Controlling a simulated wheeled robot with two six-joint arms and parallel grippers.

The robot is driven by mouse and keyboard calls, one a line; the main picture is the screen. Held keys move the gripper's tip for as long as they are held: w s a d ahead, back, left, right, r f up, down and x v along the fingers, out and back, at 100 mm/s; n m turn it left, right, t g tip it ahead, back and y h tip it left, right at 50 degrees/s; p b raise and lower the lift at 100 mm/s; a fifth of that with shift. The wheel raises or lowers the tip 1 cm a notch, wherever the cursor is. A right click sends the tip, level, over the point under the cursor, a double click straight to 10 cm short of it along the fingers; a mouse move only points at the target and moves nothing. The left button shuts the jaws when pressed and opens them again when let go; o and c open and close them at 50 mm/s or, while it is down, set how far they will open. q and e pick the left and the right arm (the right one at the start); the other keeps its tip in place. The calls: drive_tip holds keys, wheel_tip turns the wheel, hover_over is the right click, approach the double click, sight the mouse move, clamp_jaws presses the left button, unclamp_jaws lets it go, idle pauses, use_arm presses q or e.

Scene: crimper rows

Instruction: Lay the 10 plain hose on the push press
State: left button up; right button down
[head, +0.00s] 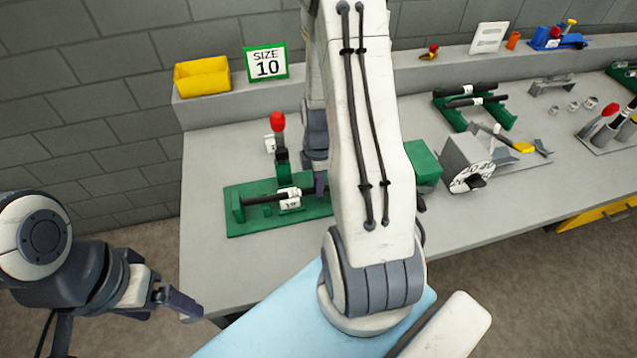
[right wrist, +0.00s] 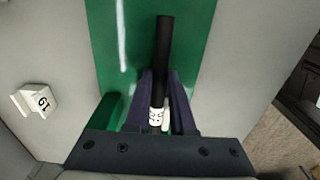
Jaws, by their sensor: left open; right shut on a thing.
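The push press has a green base (head: 240,222), an upright with a red knob (head: 277,121) and low green posts. A black hose (head: 262,201) with a white tag reading about 10 lies along or just over it; I cannot tell if it touches. My right gripper (head: 320,184) is shut on the hose near its right end, partly hidden by my arm. In the right wrist view the hose (right wrist: 164,55) runs between the purple fingers (right wrist: 160,100), over the green base (right wrist: 195,60). My left gripper (head: 178,302) is open and empty, off the bench's front left corner.
A "SIZE 10" sign (head: 267,63) and a yellow bin (head: 203,76) stand on the back ledge. A green rack (head: 450,112) holds tagged black hoses at right. A dial block (head: 468,160) and green box (head: 424,164) stand right of my arm. A white tagged block (right wrist: 37,100) lies beside the press.

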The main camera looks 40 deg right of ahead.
drive_tip(key=c, duration=0.7)
unclamp_jaws()
drive_tip(key=shift+f, duration=0.1)
wheel_tip(320, 180, up, 11)
drive_tip(key=shift+f, duration=0.2)
